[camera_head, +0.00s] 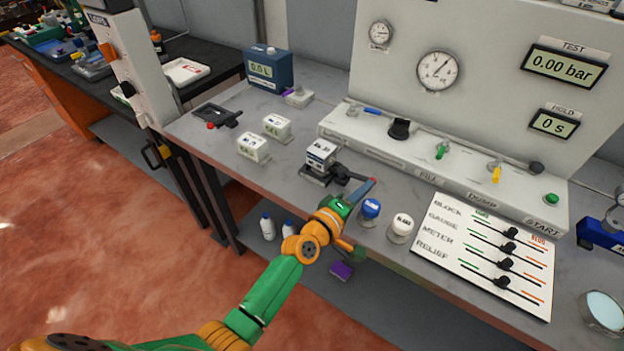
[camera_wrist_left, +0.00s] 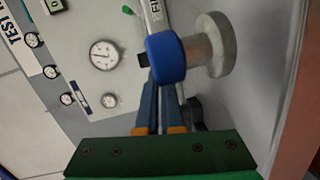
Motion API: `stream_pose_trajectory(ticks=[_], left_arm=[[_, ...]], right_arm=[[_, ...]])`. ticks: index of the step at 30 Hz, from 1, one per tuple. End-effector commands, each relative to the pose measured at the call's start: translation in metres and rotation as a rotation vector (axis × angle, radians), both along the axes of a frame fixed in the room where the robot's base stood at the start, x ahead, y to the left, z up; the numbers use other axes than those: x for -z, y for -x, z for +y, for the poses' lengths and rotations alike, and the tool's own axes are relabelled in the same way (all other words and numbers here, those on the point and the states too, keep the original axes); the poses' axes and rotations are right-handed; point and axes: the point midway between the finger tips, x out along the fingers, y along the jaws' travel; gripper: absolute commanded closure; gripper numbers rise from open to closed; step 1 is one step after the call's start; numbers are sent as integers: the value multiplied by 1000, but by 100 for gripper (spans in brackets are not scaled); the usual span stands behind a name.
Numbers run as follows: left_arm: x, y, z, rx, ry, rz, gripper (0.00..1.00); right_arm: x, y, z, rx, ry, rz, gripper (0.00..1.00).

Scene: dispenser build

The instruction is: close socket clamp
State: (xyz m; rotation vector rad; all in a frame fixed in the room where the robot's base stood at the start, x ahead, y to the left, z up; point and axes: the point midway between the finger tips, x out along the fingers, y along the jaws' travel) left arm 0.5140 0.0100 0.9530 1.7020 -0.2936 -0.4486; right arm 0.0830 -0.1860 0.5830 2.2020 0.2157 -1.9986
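A black clamp (camera_head: 314,178) sits on the bench, with a white-faced block (camera_head: 321,153) in it. Its dark lever (camera_head: 350,174) reaches right, towards my left gripper's fingertips. My left gripper (camera_head: 366,189) is at the bench's front edge, just right of the clamp. A red part shows at the tips; I cannot tell whether it belongs to the lever. In the left wrist view the blue fingers (camera_wrist_left: 160,105) lie close together, with nothing seen between them. Their tips are hidden behind a blue cap, and contact with the lever cannot be made out.
A blue-capped jar (camera_head: 371,209) stands close right of my left gripper; its cap (camera_wrist_left: 166,58) looms in the wrist view. A white-capped jar (camera_head: 401,226) and a slider board (camera_head: 484,255) are further right. Two white blocks (camera_head: 253,147) (camera_head: 276,126) stand left. The valve panel (camera_head: 440,160) runs behind.

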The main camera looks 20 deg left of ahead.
Motion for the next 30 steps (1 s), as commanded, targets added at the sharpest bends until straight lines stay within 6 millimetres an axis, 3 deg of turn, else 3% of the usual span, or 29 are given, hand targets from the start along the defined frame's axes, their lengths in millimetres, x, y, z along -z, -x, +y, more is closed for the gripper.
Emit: stream_pose_trajectory(ticks=[5,18,30], left_arm=[[-2,4,1,1,2,-2,100],[-11,64,33,-1,5,-6,100],[-11,68,35,0,5,-5,100]], right_arm=[[-2,0,0,0,0,0,50],[-9,0,0,0,0,0,50],[-9,0,0,0,0,0,50]])
